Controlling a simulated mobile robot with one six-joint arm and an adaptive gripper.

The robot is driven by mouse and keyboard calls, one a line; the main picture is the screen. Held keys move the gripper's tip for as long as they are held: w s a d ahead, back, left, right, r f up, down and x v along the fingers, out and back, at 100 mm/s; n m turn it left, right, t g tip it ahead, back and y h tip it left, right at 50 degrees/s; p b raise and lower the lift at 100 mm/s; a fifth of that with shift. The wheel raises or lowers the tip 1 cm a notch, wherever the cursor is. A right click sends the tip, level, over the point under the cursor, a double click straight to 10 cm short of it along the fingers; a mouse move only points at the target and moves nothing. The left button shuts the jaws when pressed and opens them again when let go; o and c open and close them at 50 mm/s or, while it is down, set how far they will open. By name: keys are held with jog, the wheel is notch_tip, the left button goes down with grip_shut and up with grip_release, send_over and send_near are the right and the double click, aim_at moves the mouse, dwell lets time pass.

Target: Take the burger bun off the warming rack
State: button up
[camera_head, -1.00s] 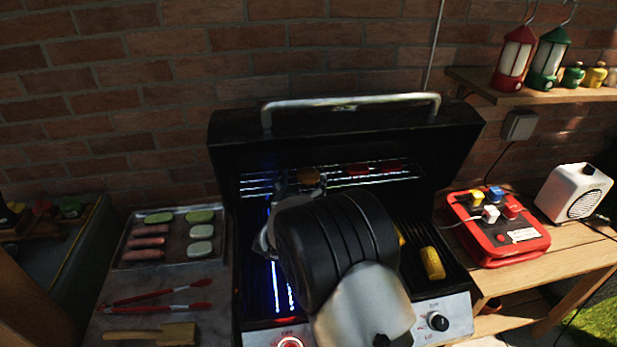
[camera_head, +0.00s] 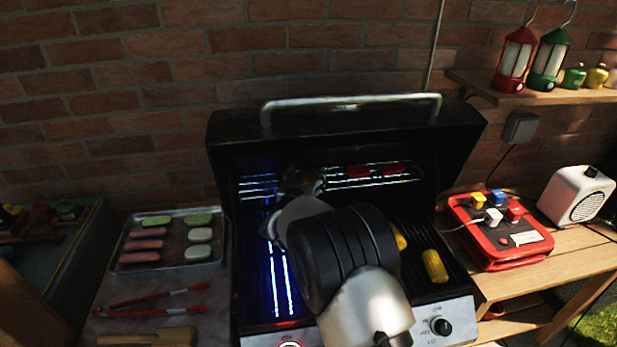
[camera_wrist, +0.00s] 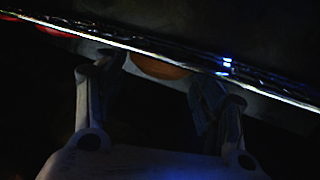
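The burger bun (camera_wrist: 158,69) shows as an orange-brown rounded shape in the wrist view, by the bright wire edge of the warming rack (camera_wrist: 250,91). My gripper (camera_wrist: 157,78) has its two fingers apart, one on each side of the bun, with dark gaps that look like no contact. In the head view my gripper (camera_head: 296,184) is at the left-middle of the warming rack (camera_head: 258,186), inside the open grill. There the bun is mostly or fully hidden behind it. The wrist view is very dark.
Red items (camera_head: 388,170) lie on the rack to the right. Corn (camera_head: 434,266) lies on the lower grate. The raised grill lid (camera_head: 345,122) stands behind and above. A tray of food (camera_head: 170,240) and tongs (camera_head: 155,299) are at left; a red box (camera_head: 500,235) is at right.

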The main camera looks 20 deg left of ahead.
jog(key=c, duration=0.5)
jog(key=shift+o, duration=0.2)
jog(key=shift+r, duration=0.1)
